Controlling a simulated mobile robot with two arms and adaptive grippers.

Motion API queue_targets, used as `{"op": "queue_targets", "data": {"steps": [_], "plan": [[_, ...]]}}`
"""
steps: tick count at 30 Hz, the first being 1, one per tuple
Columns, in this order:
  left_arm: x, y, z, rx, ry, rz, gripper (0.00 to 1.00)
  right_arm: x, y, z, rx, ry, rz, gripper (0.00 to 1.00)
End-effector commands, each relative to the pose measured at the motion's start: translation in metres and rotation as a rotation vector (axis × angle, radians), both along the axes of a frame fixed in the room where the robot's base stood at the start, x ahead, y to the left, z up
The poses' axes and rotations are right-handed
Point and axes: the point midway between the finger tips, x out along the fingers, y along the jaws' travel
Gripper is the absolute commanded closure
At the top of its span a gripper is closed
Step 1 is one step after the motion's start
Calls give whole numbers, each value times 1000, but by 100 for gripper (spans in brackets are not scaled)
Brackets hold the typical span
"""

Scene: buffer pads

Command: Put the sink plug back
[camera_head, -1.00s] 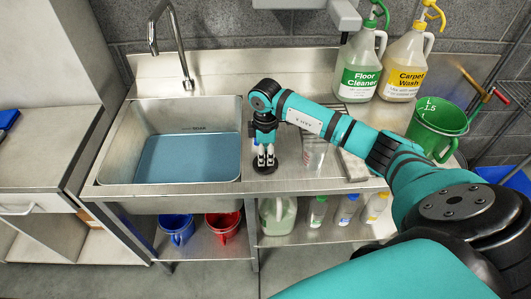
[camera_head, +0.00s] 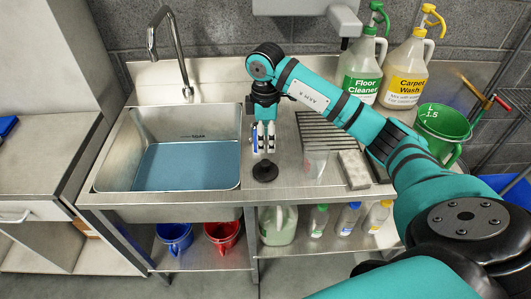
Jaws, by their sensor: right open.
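The black round sink plug (camera_head: 265,172) lies on the steel counter, just right of the sink basin (camera_head: 118,165). A small knob stands up on its top. The basin holds blue water (camera_head: 188,166), and its drain cannot be made out. My right gripper (camera_head: 263,151) points down with its fingers apart and empty. In the picture it is just above the plug, with a small gap between fingertips and plug. My left gripper is not in view.
A faucet (camera_head: 170,50) arches behind the basin. Right of my gripper are a clear cup (camera_head: 315,163), a grey block (camera_head: 355,168) and a ribbed drain area (camera_head: 322,130). Cleaner jugs (camera_head: 360,75) and a green bucket (camera_head: 440,130) stand farther right.

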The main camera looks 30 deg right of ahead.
Motion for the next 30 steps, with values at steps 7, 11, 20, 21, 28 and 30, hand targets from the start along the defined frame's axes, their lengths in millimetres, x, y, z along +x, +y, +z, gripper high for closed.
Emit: {"op": "queue_targets", "data": {"steps": [7, 11, 20, 21, 28, 30], "plan": [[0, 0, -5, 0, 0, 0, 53, 0, 0, 23, 0, 0, 0, 49], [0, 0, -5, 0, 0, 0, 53, 0, 0, 25, 1, 1, 0, 49], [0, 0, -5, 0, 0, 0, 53, 0, 0, 25, 1, 1, 0, 49], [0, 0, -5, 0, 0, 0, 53, 0, 0, 25, 1, 1, 0, 49], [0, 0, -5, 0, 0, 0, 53, 0, 0, 24, 1, 1, 0, 49], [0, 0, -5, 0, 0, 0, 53, 0, 0, 24, 1, 1, 0, 49]]}}
